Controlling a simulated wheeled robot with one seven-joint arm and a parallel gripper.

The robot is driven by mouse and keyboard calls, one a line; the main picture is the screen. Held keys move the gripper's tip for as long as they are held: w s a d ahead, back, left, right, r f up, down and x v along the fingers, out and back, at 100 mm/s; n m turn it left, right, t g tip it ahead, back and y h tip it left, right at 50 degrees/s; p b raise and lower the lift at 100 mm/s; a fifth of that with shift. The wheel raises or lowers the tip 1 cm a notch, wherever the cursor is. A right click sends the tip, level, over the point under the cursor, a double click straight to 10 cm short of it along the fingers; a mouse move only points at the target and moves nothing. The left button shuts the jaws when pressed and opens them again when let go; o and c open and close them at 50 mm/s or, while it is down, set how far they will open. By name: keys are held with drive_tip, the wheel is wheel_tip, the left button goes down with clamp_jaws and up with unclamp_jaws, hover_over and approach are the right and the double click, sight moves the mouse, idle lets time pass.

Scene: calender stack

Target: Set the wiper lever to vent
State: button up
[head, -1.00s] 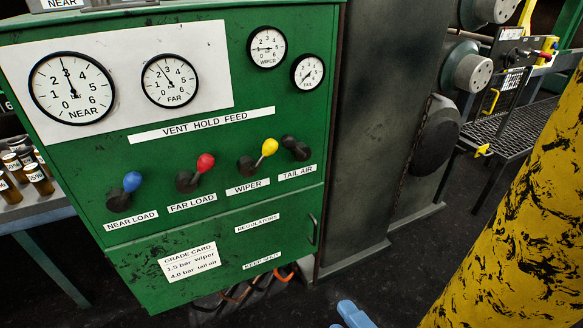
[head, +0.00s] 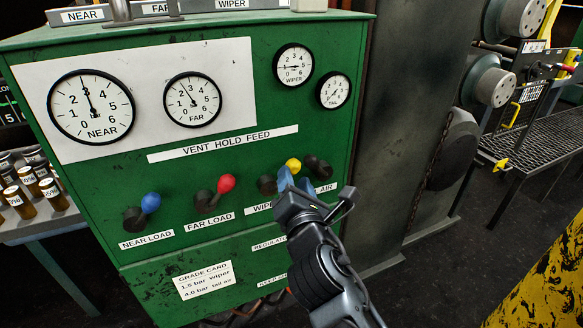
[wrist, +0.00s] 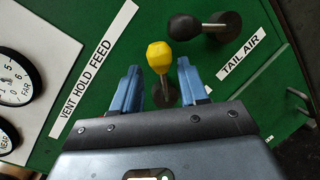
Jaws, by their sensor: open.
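The wiper lever has a yellow knob (head: 293,165) on a dark stem and hub, on the green panel (head: 230,250). Its knob leans up and to the right in the head view, under the words VENT HOLD FEED. My gripper (head: 296,181) is in front of it and hides part of the lever and its WIPER label. In the wrist view the yellow knob (wrist: 160,55) and its stem show between my two open blue fingers (wrist: 158,85), which stand apart on either side. I cannot tell whether either finger touches it.
The black tail air lever (head: 318,167) is close to the right of my gripper. The red far load lever (head: 226,184) and blue near load lever (head: 150,203) are to the left. The wiper gauge (head: 293,65) is above. A yellow pillar (head: 545,285) stands at the lower right.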

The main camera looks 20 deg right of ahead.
sight(293, 173)
drive_tip(key=x, duration=0.5)
drive_tip(key=shift+s, duration=0.1)
clamp_jaws()
idle(0.3)
